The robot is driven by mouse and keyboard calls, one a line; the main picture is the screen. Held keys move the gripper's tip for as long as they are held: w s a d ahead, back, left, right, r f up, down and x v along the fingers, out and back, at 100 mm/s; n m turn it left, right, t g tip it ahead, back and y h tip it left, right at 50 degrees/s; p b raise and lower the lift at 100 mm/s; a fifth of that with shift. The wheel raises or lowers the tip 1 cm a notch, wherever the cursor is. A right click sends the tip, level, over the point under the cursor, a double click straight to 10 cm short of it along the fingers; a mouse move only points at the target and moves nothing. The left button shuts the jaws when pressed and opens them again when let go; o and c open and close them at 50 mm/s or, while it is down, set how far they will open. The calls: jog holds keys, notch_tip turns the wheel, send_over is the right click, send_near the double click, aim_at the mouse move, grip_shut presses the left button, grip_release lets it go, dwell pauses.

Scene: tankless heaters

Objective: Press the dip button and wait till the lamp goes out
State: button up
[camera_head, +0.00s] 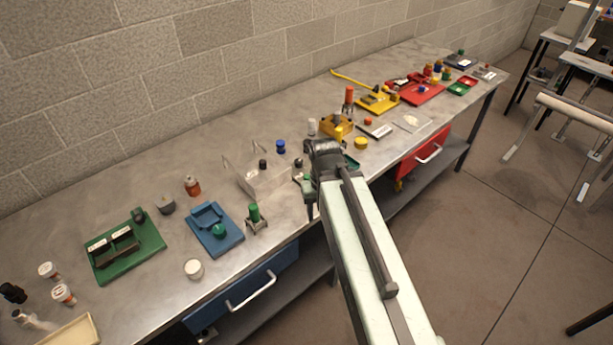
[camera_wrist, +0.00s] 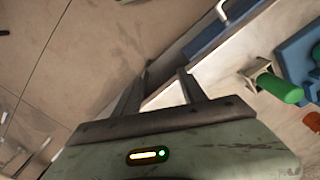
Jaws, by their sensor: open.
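I cannot tell for sure which item is the dip button or which is the lamp. A blue fixture (camera_head: 205,214) with a round green knob (camera_head: 219,231) lies on the bench at the left. Right of it stands a small metal stand with a green cylinder (camera_head: 254,212). In the wrist view the green cylinder (camera_wrist: 280,88) and part of the blue fixture (camera_wrist: 296,58) show at the right. My gripper (camera_wrist: 163,78) is open and empty, its fingers pointing toward the bench's front edge and floor. In the head view my gripper is mostly hidden by my arm.
A green board (camera_head: 147,228) with black blocks, a clear bent panel (camera_head: 255,184) and several small jars crowd the left half. Yellow and red fixtures (camera_head: 425,90) fill the far right. Blue (camera_head: 262,288) and red (camera_head: 415,161) drawers with handles hang below the bench.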

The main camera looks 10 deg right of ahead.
grip_shut()
jog(key=shift+d, duration=0.1)
dwell(1.4)
